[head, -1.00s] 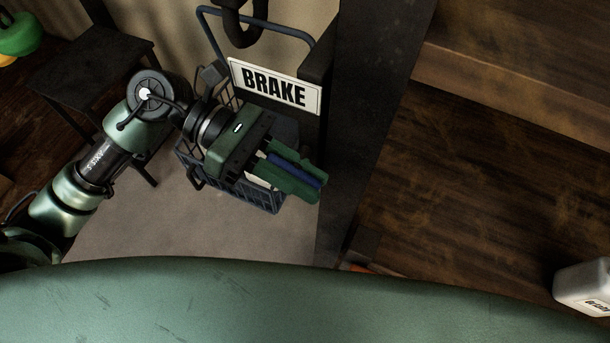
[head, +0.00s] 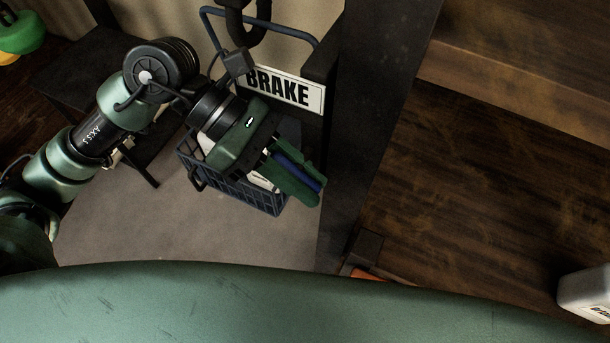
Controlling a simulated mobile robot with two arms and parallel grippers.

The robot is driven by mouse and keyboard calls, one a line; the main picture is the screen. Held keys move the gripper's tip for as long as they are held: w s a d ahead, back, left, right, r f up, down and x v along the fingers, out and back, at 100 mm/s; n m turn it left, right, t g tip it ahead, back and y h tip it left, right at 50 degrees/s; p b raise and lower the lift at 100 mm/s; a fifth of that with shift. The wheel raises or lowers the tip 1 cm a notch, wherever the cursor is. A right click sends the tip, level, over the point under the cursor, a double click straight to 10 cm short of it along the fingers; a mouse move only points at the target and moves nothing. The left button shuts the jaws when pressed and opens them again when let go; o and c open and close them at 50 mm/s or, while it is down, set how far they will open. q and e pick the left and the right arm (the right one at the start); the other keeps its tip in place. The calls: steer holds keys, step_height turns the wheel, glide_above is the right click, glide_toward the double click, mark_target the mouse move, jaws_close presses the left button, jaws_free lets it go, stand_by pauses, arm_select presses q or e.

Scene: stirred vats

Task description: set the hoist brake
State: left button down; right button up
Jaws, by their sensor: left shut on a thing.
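A white sign reading BRAKE (head: 300,95) is fixed beside a dark post; my left wrist covers its left edge. My left gripper (head: 308,187) is below the sign, with its green fingers shut on a blue bar (head: 297,172). The fingers hide most of the bar, and I cannot tell what it joins to or whether it is the brake lever. My right gripper is not in view.
A dark blue wire basket (head: 233,192) with a tall handle hangs under a black hook (head: 247,25), behind my gripper. The dark post (head: 375,90) stands just right. A dark stool (head: 85,65) is at left. A white container (head: 588,290) is at lower right.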

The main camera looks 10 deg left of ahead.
arm_select(q)
steer(key=c, duration=1.6)
jaws_free()
steer(key=shift+o, duration=0.2)
steer(key=shift+a, duration=0.1)
steer(key=shift+w+a+r, duration=0.15)
steer(key=shift+w+a, duration=0.05)
steer(key=shift+a, duration=0.05)
steer(key=b+v, duration=0.2)
steer(key=v, duration=0.5)
steer(key=shift+b, duration=0.4)
steer(key=shift+s+r, duration=0.1)
